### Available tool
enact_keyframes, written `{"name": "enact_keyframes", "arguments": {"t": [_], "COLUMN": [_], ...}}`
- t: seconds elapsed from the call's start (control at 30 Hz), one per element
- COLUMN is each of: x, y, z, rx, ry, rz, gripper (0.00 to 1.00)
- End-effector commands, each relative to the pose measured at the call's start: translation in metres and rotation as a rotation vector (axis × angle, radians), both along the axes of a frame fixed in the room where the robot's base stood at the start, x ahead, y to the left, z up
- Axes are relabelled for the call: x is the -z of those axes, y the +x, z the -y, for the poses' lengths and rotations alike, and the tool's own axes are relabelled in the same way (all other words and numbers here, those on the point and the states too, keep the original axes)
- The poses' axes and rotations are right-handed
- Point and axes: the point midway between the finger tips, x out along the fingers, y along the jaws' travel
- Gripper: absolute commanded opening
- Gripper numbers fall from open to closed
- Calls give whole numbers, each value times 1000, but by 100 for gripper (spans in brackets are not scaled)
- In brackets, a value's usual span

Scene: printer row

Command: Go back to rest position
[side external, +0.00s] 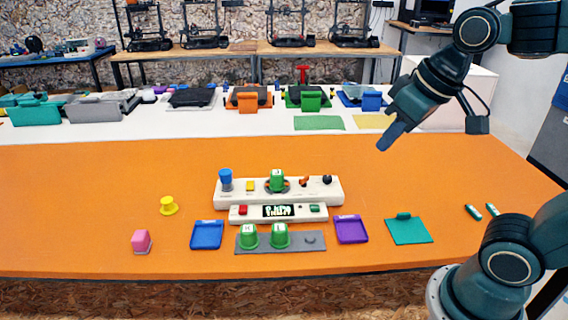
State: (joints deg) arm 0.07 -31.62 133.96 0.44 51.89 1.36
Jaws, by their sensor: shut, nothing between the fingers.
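My gripper (392,134) is at the upper right in the side external view, in the air above the back right of the orange table (90,190). Its blue fingertips point down and to the left. The fingers are together, with nothing held. It is well apart from the objects on the table. My arm reaches in from the right edge.
A white panel (332,190) with knobs and a green cup (277,181) stands mid-table. In front are a small display (278,211), two green cups on a grey plate (300,247), a blue tray (206,235) and a purple tray (351,230).

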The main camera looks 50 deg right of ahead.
Motion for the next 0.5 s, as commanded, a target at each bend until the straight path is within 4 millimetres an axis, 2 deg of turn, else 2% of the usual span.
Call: {"name": "enact_keyframes", "arguments": {"t": [0.03, 0.2, 0.33, 0.5], "x": [3, 15, 22, 25], "y": [-11, -38, -49, -53], "z": [0, -1, -2, -2], "rx": [-6, -21, -27, -31], "ry": [-1, -6, -8, -10], "rz": [11, 31, 39, 42], "gripper": [0, 0, 0, 0]}}
